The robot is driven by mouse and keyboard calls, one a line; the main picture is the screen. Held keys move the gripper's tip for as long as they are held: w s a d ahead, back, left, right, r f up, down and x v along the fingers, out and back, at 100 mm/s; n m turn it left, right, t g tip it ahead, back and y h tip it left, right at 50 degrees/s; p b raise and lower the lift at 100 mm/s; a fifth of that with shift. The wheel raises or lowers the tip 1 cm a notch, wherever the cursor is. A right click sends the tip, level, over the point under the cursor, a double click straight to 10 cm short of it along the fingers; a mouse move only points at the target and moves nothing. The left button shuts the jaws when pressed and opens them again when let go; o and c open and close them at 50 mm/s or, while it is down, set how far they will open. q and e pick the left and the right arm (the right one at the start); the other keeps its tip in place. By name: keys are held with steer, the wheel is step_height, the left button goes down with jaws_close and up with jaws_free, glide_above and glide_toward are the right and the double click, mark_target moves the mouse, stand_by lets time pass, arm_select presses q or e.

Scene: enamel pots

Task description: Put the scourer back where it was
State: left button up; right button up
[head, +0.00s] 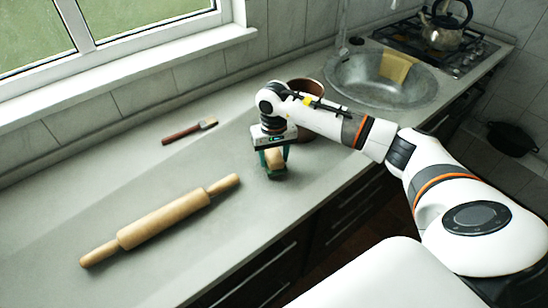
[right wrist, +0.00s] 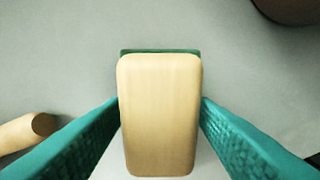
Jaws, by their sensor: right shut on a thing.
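The scourer (head: 274,158) is a pale yellow block with a green underside. My right gripper (head: 273,164) points down over the counter and is shut on it. In the right wrist view the scourer (right wrist: 160,115) sits between the two teal fingers, with a green edge showing at its far end. It is at or just above the counter; I cannot tell whether it touches. My left gripper is not in view.
A rolling pin (head: 160,220) and a brush (head: 188,132) lie on the grey counter (head: 90,185). A brown pot (head: 306,84) stands behind my right arm. The sink (head: 350,75) has a yellow cloth (head: 396,67) over its edge. A kettle (head: 443,30) is on the stove.

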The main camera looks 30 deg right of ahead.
mark_target(274, 154)
steer(key=shift+f, duration=1.1)
steer(key=o, duration=0.9)
steer(key=shift+r, duration=0.1)
steer(key=shift+r, duration=0.55)
step_height(274, 154, up, 10)
steer(key=b, duration=0.2)
steer(key=shift+f+b, duration=0.1)
steer(key=shift+b, duration=0.25)
steer(key=shift+r, duration=0.75)
